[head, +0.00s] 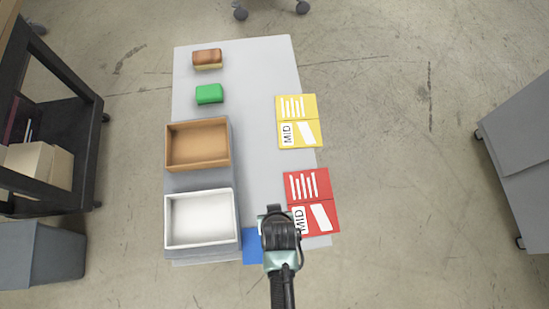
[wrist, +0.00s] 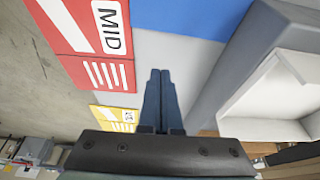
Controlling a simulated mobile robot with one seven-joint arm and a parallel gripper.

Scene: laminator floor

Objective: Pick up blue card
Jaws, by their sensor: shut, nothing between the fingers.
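The blue card lies flat on the light grey table, between the white tray and the red card. In the head view only part of the blue card (head: 251,247) shows, because my gripper and arm cover the rest. In the wrist view the blue card (wrist: 195,16) is at the top, cut off by the frame edge. My gripper (head: 271,212) is above the table by the blue card, over the gap beside the red card. In the wrist view my gripper (wrist: 160,75) has its two fingers together with nothing between them.
A red card (head: 313,190) lies right of my gripper, a yellow card (head: 298,121) farther back. A white tray (head: 169,219) and a brown tray (head: 169,146) stand at the left. A green block (head: 209,94) and a brown-topped block (head: 207,59) sit at the back left.

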